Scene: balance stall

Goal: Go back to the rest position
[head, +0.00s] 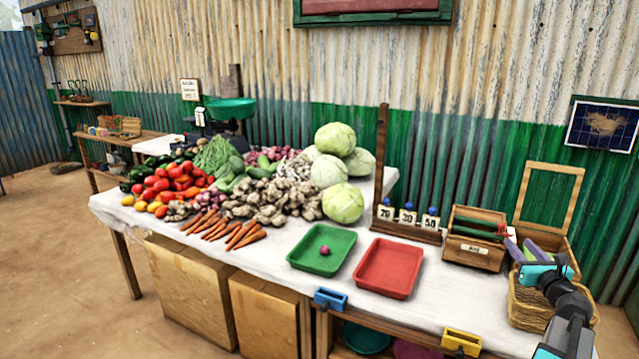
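My arm reaches up from the lower right corner. My gripper (543,274), with teal and dark parts, is over the wicker basket (527,312) at the right end of the table. Its fingers are too small and too turned away to tell whether they are open or shut, and I cannot make out anything held. A small purple-red onion (324,250) lies in the green tray (336,236). The red tray (389,268) beside it is empty.
Heaped vegetables (262,190) fill the table's left and middle. A price stand (409,232) with a tall post, a wooden box (475,240) and an open-lidded box with purple vegetables (540,243) stand at the right. White cloth (445,295) is bare in front of them.

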